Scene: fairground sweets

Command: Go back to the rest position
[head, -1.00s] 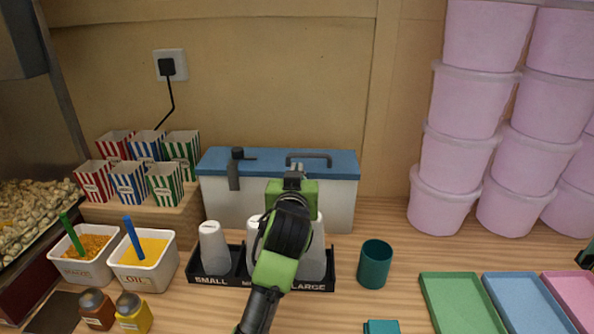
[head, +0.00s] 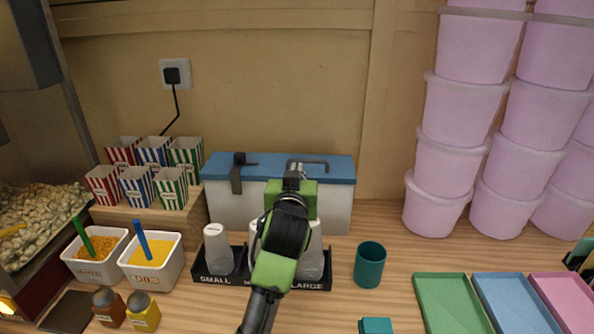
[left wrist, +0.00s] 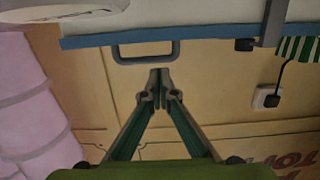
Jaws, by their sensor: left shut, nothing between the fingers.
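My left gripper (head: 293,170) is raised in front of the white box with a blue lid (head: 336,212) at the back of the counter. My green and black left arm reaches up to it from the bottom of the head view. In the left wrist view the fingertips of my left gripper (left wrist: 159,80) meet, with nothing between them. The box's grey handle (left wrist: 146,53) shows just beyond the tips; the wrist picture is upside down. I do not make out my right gripper.
A black cup rack (head: 240,279) with white cups stands below my left arm, which partly hides it. A teal cup (head: 370,265) is to its right. Striped popcorn boxes (head: 137,187), sauce tubs (head: 150,277), coloured trays (head: 452,300) and stacked pink buckets (head: 437,190) stand around.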

